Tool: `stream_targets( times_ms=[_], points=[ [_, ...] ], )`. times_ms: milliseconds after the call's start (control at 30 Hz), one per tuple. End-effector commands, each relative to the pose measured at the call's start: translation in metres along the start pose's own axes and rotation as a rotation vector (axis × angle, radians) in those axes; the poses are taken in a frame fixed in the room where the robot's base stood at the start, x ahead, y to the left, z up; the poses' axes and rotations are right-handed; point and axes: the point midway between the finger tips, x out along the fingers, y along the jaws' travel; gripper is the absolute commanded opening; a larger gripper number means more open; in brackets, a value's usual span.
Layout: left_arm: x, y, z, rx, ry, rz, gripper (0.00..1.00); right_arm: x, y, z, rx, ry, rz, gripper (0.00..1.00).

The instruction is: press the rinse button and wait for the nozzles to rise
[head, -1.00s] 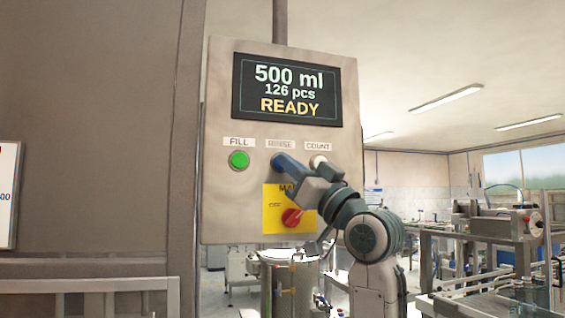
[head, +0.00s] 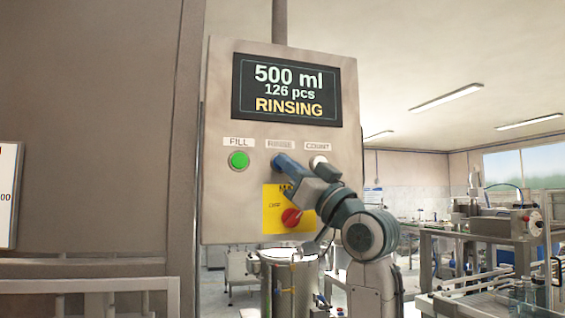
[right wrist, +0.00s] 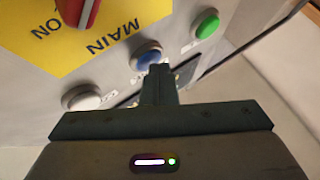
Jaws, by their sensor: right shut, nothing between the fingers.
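The control box (head: 225,200) has a screen (head: 287,90) that reads "500 ml, 126 pcs, RINSING". Below it are a green FILL button (head: 238,160), the RINSE label (head: 279,145) and a white COUNT button (head: 318,161). My right gripper (head: 279,162) is shut and empty, its tips at the rinse button, which they largely hide in the head view. In the right wrist view the blue rinse button (right wrist: 146,52) shows just past the fingertips (right wrist: 160,68); I cannot tell whether they touch. No nozzles and no left gripper are in view.
A yellow plate (head: 272,222) with a red main switch (head: 291,217) sits just below my right gripper. A metal tank (head: 289,275) stands below the box. A grey column and wall fill the left; workshop equipment (head: 495,228) stands at the right.

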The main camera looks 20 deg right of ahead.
Motion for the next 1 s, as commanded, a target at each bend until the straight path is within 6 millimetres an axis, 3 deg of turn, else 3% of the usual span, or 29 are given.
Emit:
stream_targets(
  times_ms=[767, 1000],
  points=[
    [0.003, 0.000, 0.000, 0.000, 0.001, 0.000, 0.34, -0.013, -0.010, -0.009, -0.001, 0.001, 0.000, 0.00],
    [0.006, 0.001, 0.000, 0.000, 0.001, 0.000, 0.34, -0.029, -0.021, -0.020, -0.002, 0.001, -0.001, 0.00]
  ],
)
